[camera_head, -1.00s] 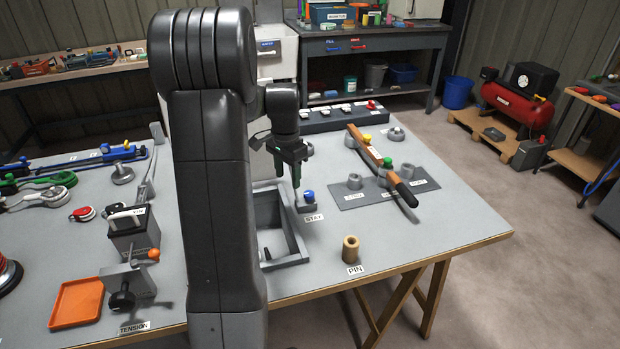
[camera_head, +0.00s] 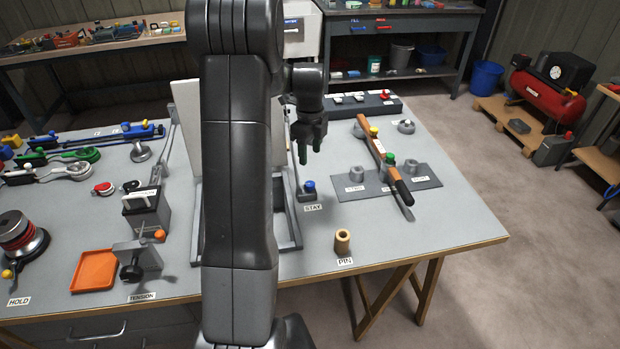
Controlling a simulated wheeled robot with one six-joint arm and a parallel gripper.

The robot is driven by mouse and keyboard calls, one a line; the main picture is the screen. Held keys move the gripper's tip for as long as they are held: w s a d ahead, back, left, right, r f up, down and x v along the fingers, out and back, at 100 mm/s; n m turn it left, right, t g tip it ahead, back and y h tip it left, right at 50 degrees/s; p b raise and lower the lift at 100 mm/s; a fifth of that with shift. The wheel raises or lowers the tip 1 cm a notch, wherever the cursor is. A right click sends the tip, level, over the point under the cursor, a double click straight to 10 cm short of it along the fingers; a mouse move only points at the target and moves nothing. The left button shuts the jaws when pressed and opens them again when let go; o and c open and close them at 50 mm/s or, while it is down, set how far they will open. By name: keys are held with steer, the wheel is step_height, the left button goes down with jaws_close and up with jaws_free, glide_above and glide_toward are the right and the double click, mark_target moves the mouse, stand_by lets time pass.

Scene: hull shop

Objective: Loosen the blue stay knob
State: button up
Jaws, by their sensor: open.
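The blue stay knob (camera_head: 310,185) sits on a small dark grey block beside the grey frame, behind the label "STAY" (camera_head: 313,208). My gripper (camera_head: 309,158) points down above the knob and a little behind it in the picture, apart from it. Its two fingers are spread with nothing between them. The grey frame (camera_head: 291,232) is partly hidden behind my arm, and a pale panel (camera_head: 187,125) now stands upright at its back left.
The tan pin (camera_head: 342,241) stands in front. An orange tray (camera_head: 94,270) and a tension clamp (camera_head: 138,258) are at left. The right front table corner is clear.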

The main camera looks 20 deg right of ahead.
mark_target(310, 183)
step_height(310, 183, down, 12)
steer(key=shift+r+p, duration=0.25)
steer(key=shift+p, duration=0.55)
steer(key=c, duration=1)
